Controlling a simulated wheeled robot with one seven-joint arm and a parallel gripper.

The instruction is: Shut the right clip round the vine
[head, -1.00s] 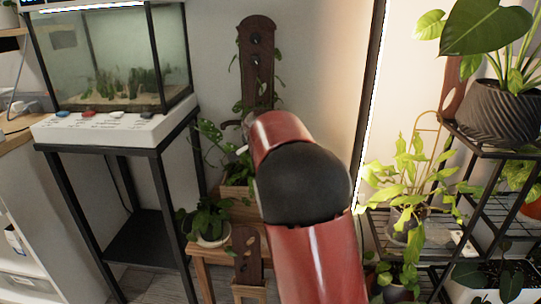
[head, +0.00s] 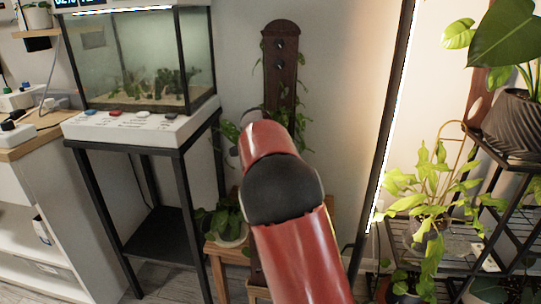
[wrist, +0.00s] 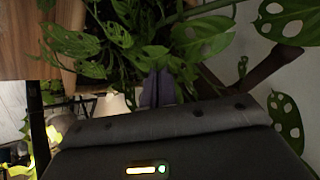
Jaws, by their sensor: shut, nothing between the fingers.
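A dark brown wooden board (head: 282,110) stands upright against the wall in the head view, with two small dark round parts (head: 281,45) near its top. I cannot tell whether these are clips, or whether any clip is open or shut. Vine leaves (head: 300,125) hang beside the board. In the wrist view, green vine leaves with holes (wrist: 200,38) surround my gripper (wrist: 158,85). Its grey fingers are shut with nothing between them. In the head view my red arm hides the gripper. The right clip cannot be made out in either view.
A glass tank (head: 140,60) stands on a black-framed stand (head: 180,165) at left. A potted plant (head: 228,222) sits low beside the board. A black plant rack (head: 495,235) with several plants stands at right. Bare wall lies between board and rack.

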